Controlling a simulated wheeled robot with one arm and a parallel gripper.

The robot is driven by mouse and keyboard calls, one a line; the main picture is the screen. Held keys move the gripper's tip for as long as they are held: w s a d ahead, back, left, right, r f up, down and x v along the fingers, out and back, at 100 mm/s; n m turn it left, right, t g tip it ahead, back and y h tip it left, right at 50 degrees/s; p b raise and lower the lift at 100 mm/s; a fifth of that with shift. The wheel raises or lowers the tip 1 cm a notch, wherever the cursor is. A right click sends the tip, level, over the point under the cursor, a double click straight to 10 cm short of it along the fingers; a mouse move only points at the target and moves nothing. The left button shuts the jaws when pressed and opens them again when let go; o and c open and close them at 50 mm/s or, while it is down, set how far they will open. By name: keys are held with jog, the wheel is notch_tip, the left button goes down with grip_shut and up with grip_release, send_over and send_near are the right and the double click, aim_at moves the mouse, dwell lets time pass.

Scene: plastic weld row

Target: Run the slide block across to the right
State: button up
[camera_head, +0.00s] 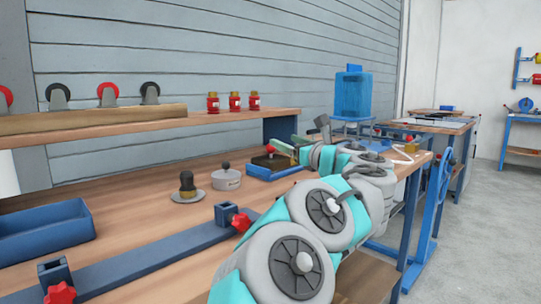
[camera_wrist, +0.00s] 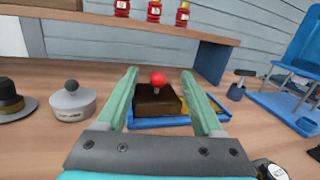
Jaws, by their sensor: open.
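The slide block is a dark brown block (camera_wrist: 157,101) with a red ball knob (camera_wrist: 158,79) on top. It sits in a blue tray (camera_wrist: 148,124) with a yellow inner edge. In the head view the block (camera_head: 267,163) is at the middle of the bench, partly hidden by my arm. My gripper (camera_wrist: 159,72) is open, with one green finger to the left of the block and one to the right. Small gaps seem to show between fingers and block; I cannot tell whether either touches it.
A grey lidded pot (camera_head: 226,179) and a dark knobbed piece (camera_head: 186,188) stand left of the tray. A blue rail with red star knobs (camera_head: 150,262) lies in front. A shelf (camera_head: 150,121) holding red bottles runs behind. A blue stand (camera_wrist: 285,85) is to the right.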

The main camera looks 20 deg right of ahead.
aim_at(274, 150)
jog(key=f, duration=0.1)
jog(key=f+n, duration=0.1)
jog(key=f, duration=0.1)
jog(key=shift+d+f+n+g+y, duration=0.25)
jog(key=shift+d+n+g+y, duration=0.15)
jog(key=shift+w+f, duration=0.1)
jog(key=shift+f, duration=0.05)
jog(key=w, duration=0.2)
jog(key=w+a, duration=0.1)
jog(key=w, duration=0.4)
jog(key=shift+w+a, duration=0.15)
jog(key=shift+w, duration=0.15)
grip_shut()
dwell(0.6)
